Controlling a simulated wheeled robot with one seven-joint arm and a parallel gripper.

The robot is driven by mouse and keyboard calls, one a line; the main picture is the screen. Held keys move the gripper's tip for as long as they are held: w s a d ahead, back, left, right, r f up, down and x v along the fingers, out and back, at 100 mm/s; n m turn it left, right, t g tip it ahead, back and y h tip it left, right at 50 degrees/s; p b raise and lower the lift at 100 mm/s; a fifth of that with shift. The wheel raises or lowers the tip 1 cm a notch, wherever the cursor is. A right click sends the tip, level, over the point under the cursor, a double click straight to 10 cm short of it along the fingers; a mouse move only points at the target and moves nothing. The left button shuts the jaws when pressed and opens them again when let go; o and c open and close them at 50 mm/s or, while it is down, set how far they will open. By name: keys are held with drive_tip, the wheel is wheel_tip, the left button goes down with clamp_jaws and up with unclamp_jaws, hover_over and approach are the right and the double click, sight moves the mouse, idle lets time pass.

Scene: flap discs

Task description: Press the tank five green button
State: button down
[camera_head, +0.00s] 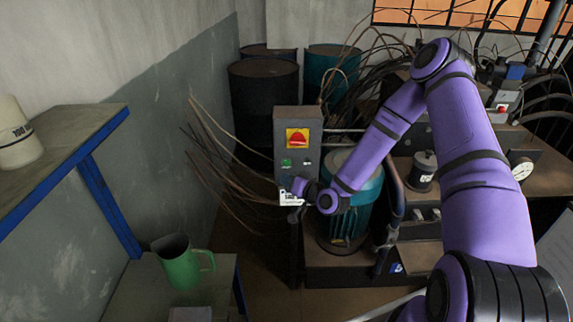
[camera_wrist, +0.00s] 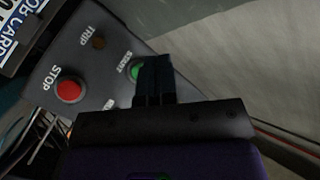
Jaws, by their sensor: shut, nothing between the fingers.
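The grey control box (camera_head: 298,128) stands left of the teal motor in the head view. In the wrist view its panel (camera_wrist: 60,58) carries a green button (camera_wrist: 134,71) marked START. A red STOP button (camera_wrist: 69,90) and a dark round fitting marked TRIP (camera_wrist: 98,43) sit beside it. My gripper (camera_wrist: 156,70) is shut and empty, with its tips over the right part of the green button; I cannot tell whether they touch it. In the head view my gripper (camera_head: 298,187) is at the box's lower part and hides that button. I see no tank number.
The box also has a red and yellow rotary switch (camera_head: 297,138) and a green spot (camera_head: 286,162). A white card (camera_head: 290,198) is below. The teal motor (camera_head: 345,222), loose cables and dark drums (camera_head: 263,95) are near. A green jug (camera_head: 182,262) stands on the left shelf.

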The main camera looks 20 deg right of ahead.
drive_tip(key=shift+w+d, duration=0.3)
drive_tip(key=shift+w, duration=0.65)
drive_tip(key=shift+w+d, duration=0.3)
drive_tip(key=shift+w, duration=0.65)
drive_tip(key=shift+w+d, duration=0.1)
drive_tip(key=shift+w, duration=0.1)
idle(0.6)
drive_tip(key=shift+w, duration=0.2)
drive_tip(key=shift+w+d, duration=0.2)
drive_tip(key=shift+w, duration=0.25)
idle(1.0)
drive_tip(key=shift+s+a, duration=0.25)
drive_tip(key=shift+s, duration=0.6)
drive_tip(key=shift+s+a, duration=0.25)
drive_tip(key=shift+s, duration=0.55)
drive_tip(key=shift+s+a, duration=0.3)
drive_tip(key=shift+s, duration=0.5)
drive_tip(key=shift+s+a, duration=0.25)
drive_tip(key=shift+s, duration=0.55)
